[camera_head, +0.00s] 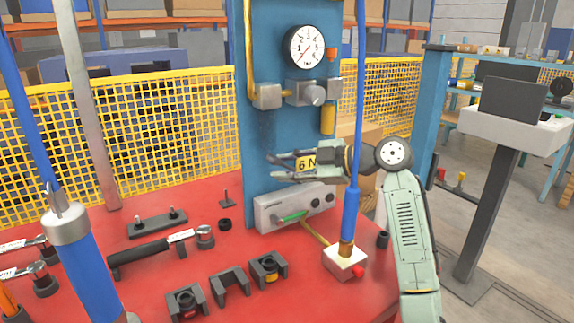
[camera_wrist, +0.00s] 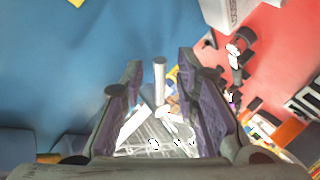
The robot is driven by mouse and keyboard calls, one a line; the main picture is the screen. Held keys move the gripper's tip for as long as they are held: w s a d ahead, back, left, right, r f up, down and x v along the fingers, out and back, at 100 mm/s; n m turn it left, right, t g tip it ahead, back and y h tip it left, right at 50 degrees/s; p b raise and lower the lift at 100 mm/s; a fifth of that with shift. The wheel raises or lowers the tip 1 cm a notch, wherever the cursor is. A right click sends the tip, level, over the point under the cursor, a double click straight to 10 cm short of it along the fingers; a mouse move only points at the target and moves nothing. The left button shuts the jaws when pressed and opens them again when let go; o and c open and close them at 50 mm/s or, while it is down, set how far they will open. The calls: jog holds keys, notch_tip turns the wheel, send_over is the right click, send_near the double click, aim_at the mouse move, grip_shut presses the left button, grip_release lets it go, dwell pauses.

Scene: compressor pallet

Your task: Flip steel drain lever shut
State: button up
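My gripper (camera_head: 270,167) is in front of the blue panel (camera_head: 262,130), pointing left, with its two fingers apart. In the wrist view my gripper (camera_wrist: 160,65) is also open, with dark fingers on both sides. A short pale metal rod (camera_wrist: 160,80) shows between the fingers, with bright, washed-out parts below it; I cannot tell whether this is the steel drain lever or whether a finger touches it. No steel drain lever can be made out surely in the head view.
A pressure gauge (camera_head: 304,47) and regulator (camera_head: 312,93) are on the panel above my gripper. A blue upright pipe (camera_head: 350,215) stands close to my arm. The red table (camera_head: 230,245) holds clamps and steel-handled tools. A yellow mesh fence (camera_head: 150,130) stands behind.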

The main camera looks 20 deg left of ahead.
jog(key=shift+c, duration=0.4)
grip_shut()
